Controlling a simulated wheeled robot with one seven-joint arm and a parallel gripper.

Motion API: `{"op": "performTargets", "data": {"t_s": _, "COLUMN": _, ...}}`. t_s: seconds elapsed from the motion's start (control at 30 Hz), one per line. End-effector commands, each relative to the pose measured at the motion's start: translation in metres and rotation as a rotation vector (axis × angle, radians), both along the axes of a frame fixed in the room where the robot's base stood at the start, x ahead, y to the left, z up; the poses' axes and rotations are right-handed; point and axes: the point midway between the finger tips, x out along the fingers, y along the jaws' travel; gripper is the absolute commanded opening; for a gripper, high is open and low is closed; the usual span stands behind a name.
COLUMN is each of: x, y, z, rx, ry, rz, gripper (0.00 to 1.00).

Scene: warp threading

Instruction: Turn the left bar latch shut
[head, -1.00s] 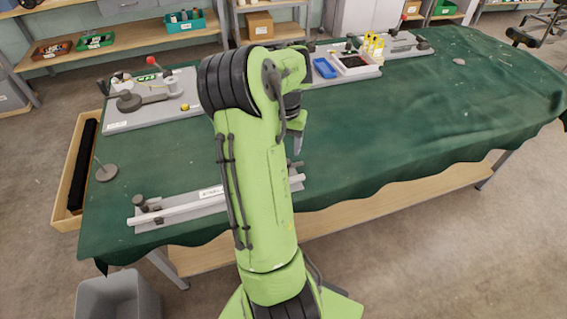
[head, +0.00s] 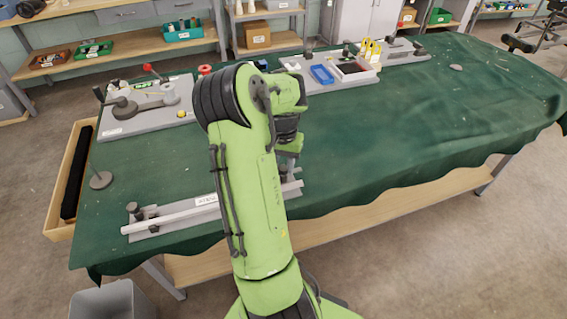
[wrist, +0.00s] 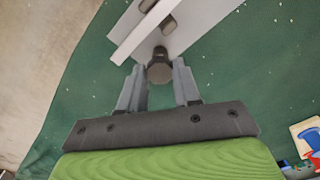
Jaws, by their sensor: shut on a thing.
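A low grey bar fixture (head: 165,221) with a pale bar (head: 175,217) lies along the front edge of the green table. A dark latch knob (head: 149,212) stands at its left end. My gripper is at the right end, largely behind my arm in the head view. In the wrist view my gripper (wrist: 158,75) has its two grey fingers either side of a dark round latch knob (wrist: 160,69), shut on it. The pale bar (wrist: 140,32) runs past just beyond this knob. The fixture's label is partly hidden by my arm.
A blue tray (head: 321,75) and a white box (head: 354,69) with yellow pieces stand at the back. A thin rod on a round base (head: 101,180) is at the left.

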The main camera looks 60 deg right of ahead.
Motion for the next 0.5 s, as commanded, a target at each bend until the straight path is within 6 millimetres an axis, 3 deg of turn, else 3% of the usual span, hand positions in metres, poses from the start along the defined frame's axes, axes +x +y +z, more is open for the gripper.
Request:
{"op": "performTargets", "data": {"t_s": 0.27, "x": -0.0001, "y": 0.0000, "z": 0.0011, "rx": 0.000, "ry": -0.001, "rz": -0.039, "gripper": 0.02}}
{"op": "performTargets", "data": {"t_s": 0.5, "x": -0.0001, "y": 0.0002, "z": 0.0023, "rx": 0.001, "ry": -0.001, "rz": -0.178, "gripper": 0.02}}
